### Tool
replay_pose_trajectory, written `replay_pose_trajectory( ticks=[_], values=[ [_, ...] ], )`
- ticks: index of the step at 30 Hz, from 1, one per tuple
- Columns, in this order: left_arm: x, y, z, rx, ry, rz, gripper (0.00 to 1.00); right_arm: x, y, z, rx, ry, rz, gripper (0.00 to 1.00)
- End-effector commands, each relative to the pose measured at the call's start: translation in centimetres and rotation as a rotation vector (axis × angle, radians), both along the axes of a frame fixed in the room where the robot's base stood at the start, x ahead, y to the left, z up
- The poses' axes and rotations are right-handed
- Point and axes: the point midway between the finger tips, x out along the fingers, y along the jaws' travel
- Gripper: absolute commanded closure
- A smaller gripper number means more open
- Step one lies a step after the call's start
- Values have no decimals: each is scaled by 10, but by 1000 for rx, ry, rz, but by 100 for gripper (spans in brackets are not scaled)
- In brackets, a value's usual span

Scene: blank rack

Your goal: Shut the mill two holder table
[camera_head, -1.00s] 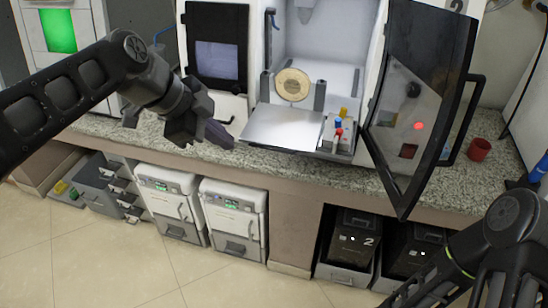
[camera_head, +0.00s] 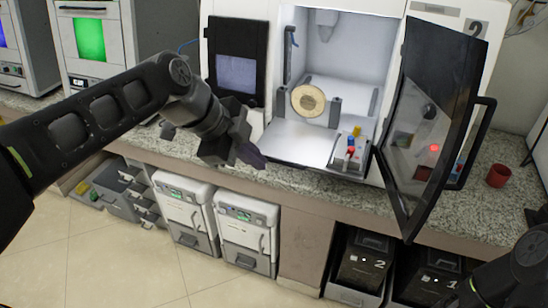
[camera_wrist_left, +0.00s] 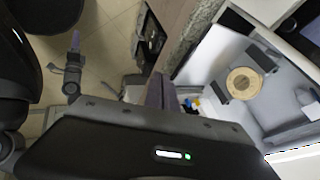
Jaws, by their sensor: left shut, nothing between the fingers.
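Mill two (camera_head: 450,12), marked "2", stands on the counter with its dark glass door (camera_head: 432,125) swung open to the right. Its holder table (camera_head: 290,143), a flat grey metal plate, lies at the chamber mouth and carries a round tan blank (camera_head: 307,101) upright in its holder. The table and blank also show in the left wrist view (camera_wrist_left: 243,83). My left gripper (camera_head: 255,158) is shut and empty, left of the table's front edge and apart from it. My right gripper (camera_wrist_left: 74,48) seems to show small in the left wrist view; its jaws are unclear.
A small rack with red, blue and yellow pieces (camera_head: 350,150) sits at the table's right. A red cup (camera_head: 498,175) stands on the granite counter (camera_head: 330,186) beyond the door. A dark screen (camera_head: 237,72) is left of the chamber. White units (camera_head: 248,220) stand below.

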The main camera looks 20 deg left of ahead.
Motion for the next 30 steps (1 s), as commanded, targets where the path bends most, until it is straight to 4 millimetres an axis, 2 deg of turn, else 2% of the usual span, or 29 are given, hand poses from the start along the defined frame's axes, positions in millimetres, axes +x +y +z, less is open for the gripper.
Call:
replay_pose_trajectory(
  ticks=[3,7,9,15,30],
  values=[
    [9,-10,-22,-1,6,-1,100,0,0,4,0,0,0,61],
    [22,-18,-40,-2,5,1,100,0,0,9,0,1,0,61],
    [35,-18,-40,-2,3,0,100,0,0,15,0,1,0,61],
    [54,-19,-45,0,1,0,100,0,0,21,0,1,0,61],
    [59,-20,-46,0,0,1,100,0,0,21,0,2,1,61]
  ],
)
